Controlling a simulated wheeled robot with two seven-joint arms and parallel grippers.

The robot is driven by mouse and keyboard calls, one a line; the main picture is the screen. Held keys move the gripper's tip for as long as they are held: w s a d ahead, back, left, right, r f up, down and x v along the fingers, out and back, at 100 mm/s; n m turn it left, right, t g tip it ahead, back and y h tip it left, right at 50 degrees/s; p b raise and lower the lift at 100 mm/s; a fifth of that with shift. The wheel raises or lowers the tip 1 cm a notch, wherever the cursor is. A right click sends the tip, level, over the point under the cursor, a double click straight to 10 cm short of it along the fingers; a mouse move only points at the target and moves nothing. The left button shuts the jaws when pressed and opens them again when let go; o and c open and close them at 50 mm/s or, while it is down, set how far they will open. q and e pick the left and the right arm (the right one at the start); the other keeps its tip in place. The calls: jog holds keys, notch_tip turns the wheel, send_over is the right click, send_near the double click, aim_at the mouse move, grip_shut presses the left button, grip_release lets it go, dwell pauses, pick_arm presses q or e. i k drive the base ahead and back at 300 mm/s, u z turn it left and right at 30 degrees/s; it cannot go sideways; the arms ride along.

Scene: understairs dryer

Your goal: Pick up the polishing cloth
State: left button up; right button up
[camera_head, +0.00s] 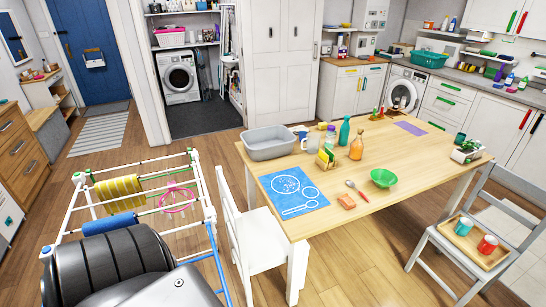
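I cannot tell for sure which thing is the polishing cloth. A flat purple cloth-like piece (410,128) lies at the far right part of the wooden table (350,222). A yellow striped cloth (119,189) and a rolled blue cloth (110,224) hang on the white drying rack (208,213) at the left. A small orange block (346,201) lies near the table's front edge. A large dark, ribbed part of my own arm fills the lower left and hides part of the rack. Neither of my grippers shows.
A grey basin (268,143), bottles, a green bowl (383,178) and a blue printed mat (293,192) occupy the table. A white chair (250,235) stands at its left. A grey chair at the right holds a tray (470,240) with two cups. Floor shows between rack and table.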

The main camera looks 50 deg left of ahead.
aim_at(347, 201)
jog(key=u, duration=0.45)
jog(key=k, duration=1.15)
jog(key=z, duration=0.4)
jog(key=i, duration=1.2)
jog(key=u, duration=0.6)
jog(key=i, duration=0.55)
jog(key=u, duration=0.5)
